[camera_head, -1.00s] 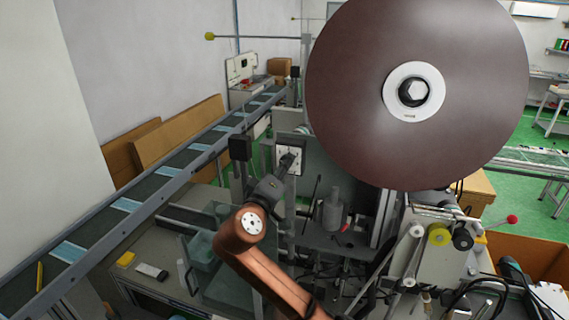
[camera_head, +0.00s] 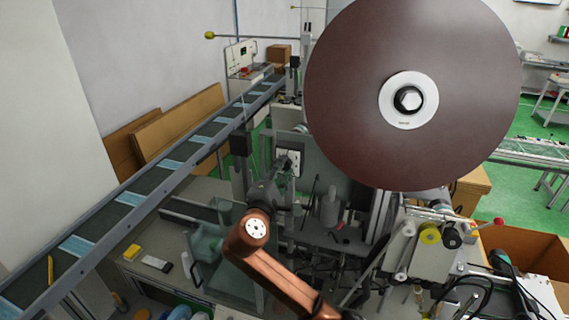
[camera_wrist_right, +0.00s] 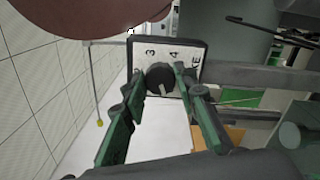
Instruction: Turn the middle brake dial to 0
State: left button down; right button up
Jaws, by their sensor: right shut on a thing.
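The brake dial is a round black knob (camera_wrist_right: 160,77) on a white, dark-edged plate (camera_wrist_right: 162,46) in the right wrist view. The plate shows the marks 3 and 4 and the letters KE, turned sideways. The knob's pointer cannot be made out. My right gripper (camera_wrist_right: 160,84) has its two green-and-black fingers on either side of the knob, shut on it. In the head view the plate (camera_head: 294,157) is on the machine's upright, with my right gripper (camera_head: 284,170) in front of it, hiding the knob. My left gripper is not in view.
A large brown reel (camera_head: 340,90) hangs close to the right of the plate. A conveyor (camera_head: 150,185) with blue masks runs along the left. Rollers and a yellow spool (camera_head: 429,234) stand at the right. A grey upright (camera_head: 239,175) is left of my gripper.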

jog(key=shift+r+n+p, duration=0.1)
jog(key=shift+n+p, duration=0.4)
jog(key=shift+n, duration=0.3)
jog(key=o, duration=1.1)
jog(key=shift+o, duration=0.2)
jog(key=v, duration=1.2)
jog(key=shift+a, duration=0.1)
